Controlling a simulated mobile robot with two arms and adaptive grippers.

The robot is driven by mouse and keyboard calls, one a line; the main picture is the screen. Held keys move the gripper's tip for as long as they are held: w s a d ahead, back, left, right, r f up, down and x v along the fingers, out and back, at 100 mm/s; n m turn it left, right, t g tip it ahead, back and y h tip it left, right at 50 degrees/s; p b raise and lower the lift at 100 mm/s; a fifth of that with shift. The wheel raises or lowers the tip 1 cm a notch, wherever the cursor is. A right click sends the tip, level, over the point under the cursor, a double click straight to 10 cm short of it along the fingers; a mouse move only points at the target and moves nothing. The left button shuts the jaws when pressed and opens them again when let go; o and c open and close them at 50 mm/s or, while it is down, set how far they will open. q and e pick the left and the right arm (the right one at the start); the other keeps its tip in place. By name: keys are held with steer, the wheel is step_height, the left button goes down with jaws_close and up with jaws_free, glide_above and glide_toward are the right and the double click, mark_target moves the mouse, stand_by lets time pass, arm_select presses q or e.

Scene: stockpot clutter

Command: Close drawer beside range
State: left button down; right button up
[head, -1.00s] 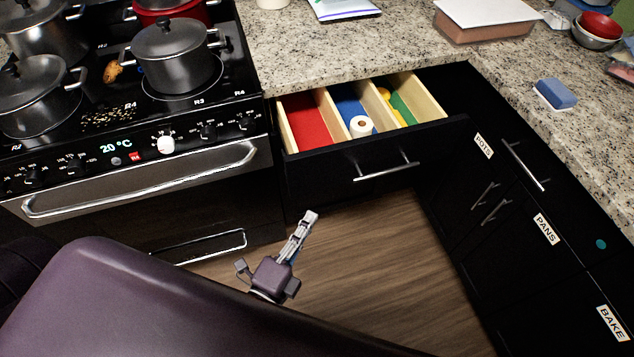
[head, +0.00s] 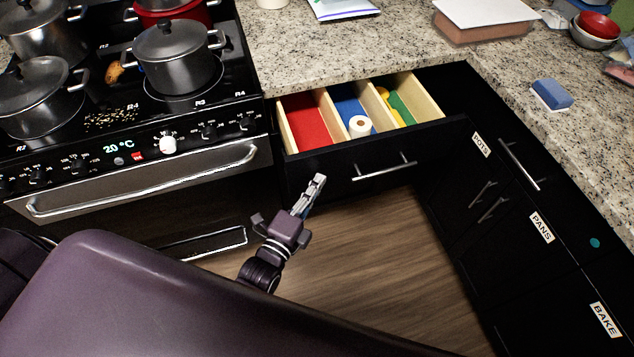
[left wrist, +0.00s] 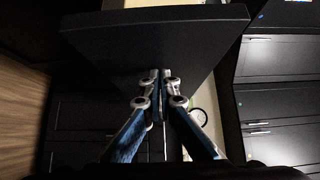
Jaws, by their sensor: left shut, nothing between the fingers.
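The black drawer (head: 330,168) beside the range (head: 135,185) is pulled open. It has three sections, red, blue and green, and a silver bar handle (head: 385,170) on its front. A white roll lies in the blue section and yellow items lie in the green one. My left gripper (head: 319,181) is shut and empty, just in front of the drawer front's left part, left of the handle. In the left wrist view its closed fingertips (left wrist: 161,76) point at a dark panel (left wrist: 150,35); I cannot tell whether they touch it. My right gripper is not in view.
Several pots (head: 172,58) stand on the cooktop. Cabinets labelled POTS, PANS and BAKE (head: 604,319) run along the right with protruding handles. Open wooden floor (head: 385,270) lies in front of the drawer. A blue sponge (head: 552,94) lies on the granite counter.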

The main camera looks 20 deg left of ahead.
arm_select(q)
steer(key=w+a+b, duration=0.1)
steer(key=w+a, duration=0.2)
steer(key=w, duration=0.1)
steer(key=w+a+b, duration=0.2)
steer(key=w+a, duration=0.1)
steer(key=w, duration=0.2)
steer(key=w+a+b, duration=0.2)
steer(key=w+a, duration=0.2)
steer(key=w, duration=0.1)
steer(key=shift+a+f, duration=0.1)
steer(key=w+a, duration=0.1)
steer(key=w+a+b, duration=0.1)
steer(key=w, duration=0.1)
steer(key=w+a, duration=0.2)
steer(key=shift+w+b, duration=0.15)
steer(key=shift+b, duration=0.15)
steer(key=shift+w+a, duration=0.1)
steer(key=shift+w, duration=0.15)
steer(key=shift+a, duration=0.1)
steer(key=shift+r, duration=0.3)
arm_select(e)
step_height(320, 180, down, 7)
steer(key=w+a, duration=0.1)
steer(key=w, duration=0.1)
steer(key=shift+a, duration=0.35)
